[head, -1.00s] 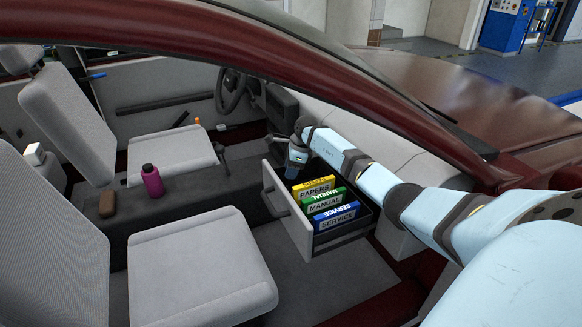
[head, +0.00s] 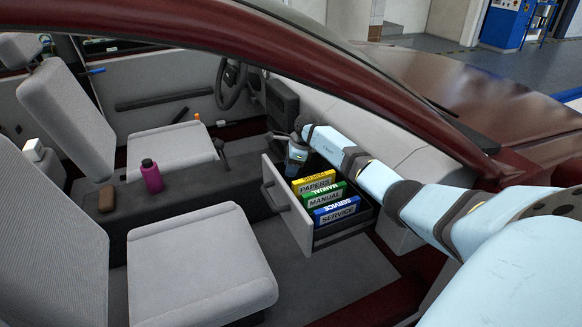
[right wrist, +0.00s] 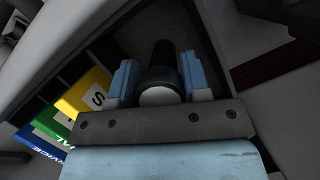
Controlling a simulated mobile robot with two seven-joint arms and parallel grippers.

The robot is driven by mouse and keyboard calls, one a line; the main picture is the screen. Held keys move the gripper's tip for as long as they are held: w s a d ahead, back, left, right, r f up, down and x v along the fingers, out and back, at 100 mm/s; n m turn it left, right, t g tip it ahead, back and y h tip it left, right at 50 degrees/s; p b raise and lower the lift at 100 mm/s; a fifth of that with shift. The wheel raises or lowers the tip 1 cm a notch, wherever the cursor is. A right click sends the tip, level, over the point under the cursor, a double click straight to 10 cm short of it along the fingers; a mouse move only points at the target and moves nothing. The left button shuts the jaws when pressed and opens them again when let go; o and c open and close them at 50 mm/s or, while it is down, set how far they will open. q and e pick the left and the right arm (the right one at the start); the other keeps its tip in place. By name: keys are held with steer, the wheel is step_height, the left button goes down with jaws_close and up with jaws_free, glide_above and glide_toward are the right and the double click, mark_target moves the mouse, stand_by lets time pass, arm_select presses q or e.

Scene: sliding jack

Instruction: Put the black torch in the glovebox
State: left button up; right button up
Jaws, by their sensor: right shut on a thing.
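The black torch (right wrist: 162,62) is held between the two blue fingers of my right gripper (right wrist: 160,80) in the right wrist view, its pale round end towards the camera. In the head view my right gripper (head: 297,157) points down at the far end of the open glovebox (head: 287,207), beyond the folders. The torch cannot be made out in the head view. I cannot tell whether it touches the glovebox floor. My left gripper is not in view.
A yellow papers folder (head: 314,188), a green manual folder (head: 324,201) and a blue service folder (head: 337,214) stand in the glovebox beside my gripper. The car's dark red pillar (head: 370,80) arches above my right arm. A magenta bottle (head: 151,177) stands on the console.

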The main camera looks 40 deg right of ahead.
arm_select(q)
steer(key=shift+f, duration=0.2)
arm_select(e)
steer(key=shift+f, duration=0.2)
steer(key=o, duration=1.1)
steer(key=shift+c, duration=0.2)
steer(key=shift+d+r, duration=0.1)
steer(key=shift+r, duration=0.25)
steer(key=v, duration=0.3)
steer(key=shift+d+r, duration=0.1)
steer(key=shift+r, duration=0.05)
arm_select(q)
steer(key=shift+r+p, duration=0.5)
steer(key=shift+p, duration=0.1)
arm_select(e)
steer(key=v, duration=0.8)
steer(key=shift+s, duration=0.1)
